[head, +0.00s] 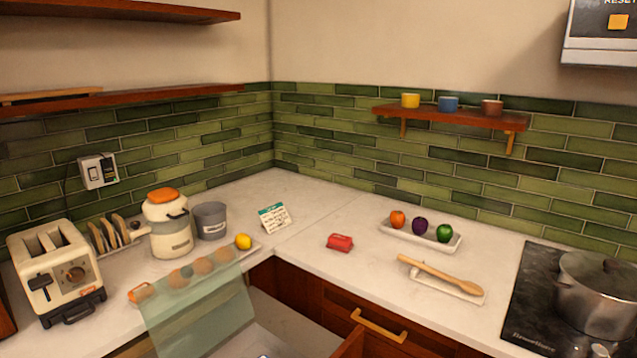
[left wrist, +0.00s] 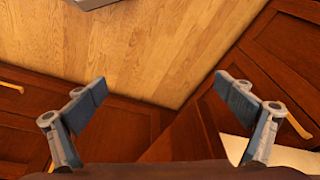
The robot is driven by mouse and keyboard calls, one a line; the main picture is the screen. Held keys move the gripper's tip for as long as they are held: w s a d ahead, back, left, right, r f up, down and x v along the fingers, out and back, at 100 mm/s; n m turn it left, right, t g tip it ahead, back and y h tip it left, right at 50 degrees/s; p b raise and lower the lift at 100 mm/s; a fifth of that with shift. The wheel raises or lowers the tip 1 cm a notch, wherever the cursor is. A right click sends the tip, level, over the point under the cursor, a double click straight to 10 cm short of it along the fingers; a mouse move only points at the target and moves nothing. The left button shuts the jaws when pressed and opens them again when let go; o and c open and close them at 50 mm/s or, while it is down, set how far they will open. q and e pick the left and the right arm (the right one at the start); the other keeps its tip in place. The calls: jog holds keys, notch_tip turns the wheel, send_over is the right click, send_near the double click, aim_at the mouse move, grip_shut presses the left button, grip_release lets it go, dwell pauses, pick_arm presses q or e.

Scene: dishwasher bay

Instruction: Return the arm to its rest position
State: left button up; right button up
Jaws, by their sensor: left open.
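My left gripper (left wrist: 163,88) shows in the left wrist view with its two blue-grey fingers spread wide apart. Nothing is between the fingers. Below them are wood-plank floor (left wrist: 120,40) and dark red-brown cabinet fronts (left wrist: 285,45). Neither gripper can be made out in the head view, and my right gripper is in neither view.
A toaster (head: 70,290) stands left; a pot (head: 595,300) sits on the stove right.

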pick_arm(q)
jog(key=s+f+g+b, duration=0.15)
jog(key=s+f, duration=0.25)
jog(key=f, duration=0.9)
jog(key=s+f+b, duration=0.3)
jog(key=f, duration=1)
jog(key=s+a+f+b, duration=0.2)
jog(key=s+a+f, duration=0.1)
jog(key=s+f, duration=0.9)
jog(key=shift+s+a+f+b, duration=0.2)
jog(key=shift+s+b, duration=0.15)
jog(key=shift+s, duration=0.45)
jog(key=shift+g, duration=0.25)
